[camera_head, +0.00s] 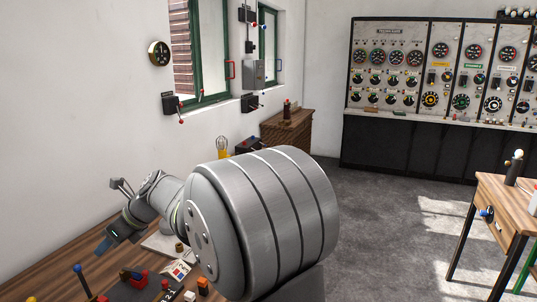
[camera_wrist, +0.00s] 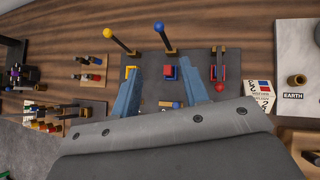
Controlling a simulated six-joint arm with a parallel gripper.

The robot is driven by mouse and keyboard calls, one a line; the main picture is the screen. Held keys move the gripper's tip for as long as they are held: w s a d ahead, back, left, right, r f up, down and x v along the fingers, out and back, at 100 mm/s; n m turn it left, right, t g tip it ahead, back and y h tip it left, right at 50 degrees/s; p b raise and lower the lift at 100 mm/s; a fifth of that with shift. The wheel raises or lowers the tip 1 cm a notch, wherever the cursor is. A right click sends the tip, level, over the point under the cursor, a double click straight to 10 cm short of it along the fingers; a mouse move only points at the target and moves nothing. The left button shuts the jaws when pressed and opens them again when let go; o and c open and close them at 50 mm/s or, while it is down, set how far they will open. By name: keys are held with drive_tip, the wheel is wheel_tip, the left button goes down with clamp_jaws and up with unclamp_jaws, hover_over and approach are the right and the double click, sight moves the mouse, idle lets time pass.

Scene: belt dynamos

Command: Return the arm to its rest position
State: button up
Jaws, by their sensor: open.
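My gripper (camera_head: 103,245) is at the lower left in the head view, above the wooden bench (camera_head: 38,272), with its arm reaching out to the left. In the wrist view its two blue fingers (camera_wrist: 158,80) are spread apart, with nothing held between them. Beneath and beyond them lies a dark grey panel (camera_wrist: 200,62) with a yellow-knobbed lever (camera_wrist: 118,42), a blue-knobbed lever (camera_wrist: 165,39) and small red and yellow blocks. My large grey arm link hides part of the bench in the head view.
A small card (camera_wrist: 260,95) and a pale board marked EARTH (camera_wrist: 293,70) lie right of the panel. Small wooden boards with coloured pegs (camera_wrist: 90,76) lie left. A wooden table (camera_head: 505,195) stands at right, a gauge cabinet (camera_head: 425,145) at the back; grey floor (camera_head: 385,215) between is clear.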

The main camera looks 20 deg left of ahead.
sight(78, 273)
drive_tip(key=x, duration=1.7)
drive_tip(key=shift+s+a, duration=0.15)
drive_tip(key=shift+s, duration=0.05)
drive_tip(key=shift+d+f+y, duration=0.2)
drive_tip(key=shift+d+y, duration=0.2)
drive_tip(key=shift+d, duration=0.4)
drive_tip(key=shift+d+f+y, duration=0.15)
drive_tip(key=shift+d+y, duration=0.25)
drive_tip(key=shift+d, duration=0.45)
drive_tip(key=shift+d+f+y, duration=0.2)
drive_tip(key=shift+d+y, duration=0.2)
drive_tip(key=shift+d, duration=0.4)
drive_tip(key=shift+d+f+n+g+y, duration=0.2)
drive_tip(key=shift+d+f+n+y, duration=0.25)
drive_tip(key=shift+y, duration=0.45)
drive_tip(key=shift+d+f+n+g+y, duration=0.25)
drive_tip(key=shift+d+y, duration=0.3)
drive_tip(key=shift+y, duration=0.35)
drive_tip(key=shift+o, duration=0.2)
